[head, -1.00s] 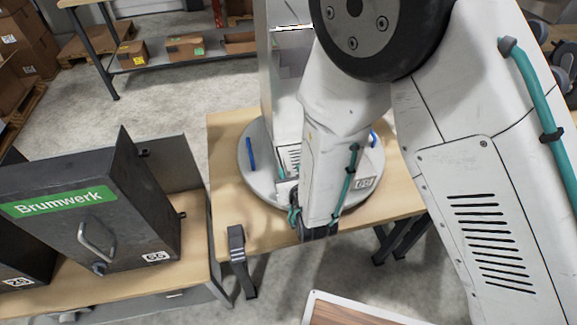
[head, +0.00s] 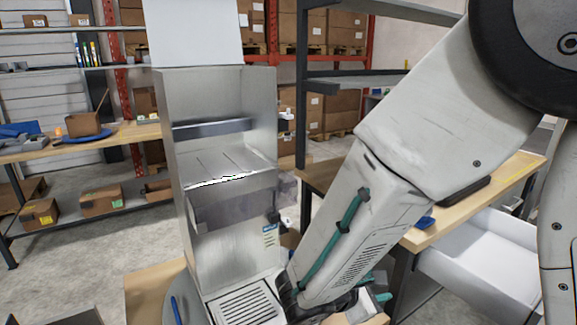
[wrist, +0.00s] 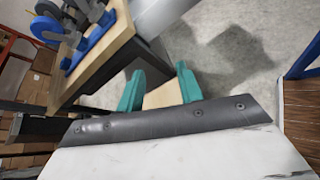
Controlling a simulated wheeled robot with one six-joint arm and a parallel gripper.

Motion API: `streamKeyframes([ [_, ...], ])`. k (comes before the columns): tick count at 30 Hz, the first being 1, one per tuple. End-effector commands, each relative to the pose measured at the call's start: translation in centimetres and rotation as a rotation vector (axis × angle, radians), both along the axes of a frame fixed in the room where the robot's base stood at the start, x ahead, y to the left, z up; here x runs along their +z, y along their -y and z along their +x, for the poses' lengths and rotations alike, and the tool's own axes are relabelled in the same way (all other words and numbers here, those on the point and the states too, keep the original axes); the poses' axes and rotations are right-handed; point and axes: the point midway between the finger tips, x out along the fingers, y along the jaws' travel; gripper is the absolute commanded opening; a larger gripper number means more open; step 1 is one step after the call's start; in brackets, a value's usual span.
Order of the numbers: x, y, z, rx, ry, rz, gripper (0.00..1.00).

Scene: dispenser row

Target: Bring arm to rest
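My arm (head: 400,205) reaches from the upper right of the head view down to the foot of a metal dispenser (head: 222,95), bent at the elbow, its lower link slanting down and left. Its dark wrist end is beside the dispenser's slotted drip tray (head: 247,305); I cannot tell whether they touch. In the wrist view my gripper (wrist: 160,72) shows two teal fingers, spread apart. A pale wood-coloured surface lies behind the gap, and no held object is clear. The head view does not show the fingertips clearly.
A wooden bench (head: 505,185) with an open white drawer (head: 485,262) stands to the right. Shelves with cardboard boxes (head: 100,203) line the back left. In the wrist view, a wooden table (wrist: 105,62) carries blue and dark items; grey floor (wrist: 222,50) lies beside it.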

Motion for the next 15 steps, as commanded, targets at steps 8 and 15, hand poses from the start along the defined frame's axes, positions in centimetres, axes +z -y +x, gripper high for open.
streamKeyframes([
  [8,4.9,6.7,-9.4,-0.692,0.067,0.408,0.36],
  [15,8.1,6.7,-15.5,-1.137,0.133,0.798,0.36],
])
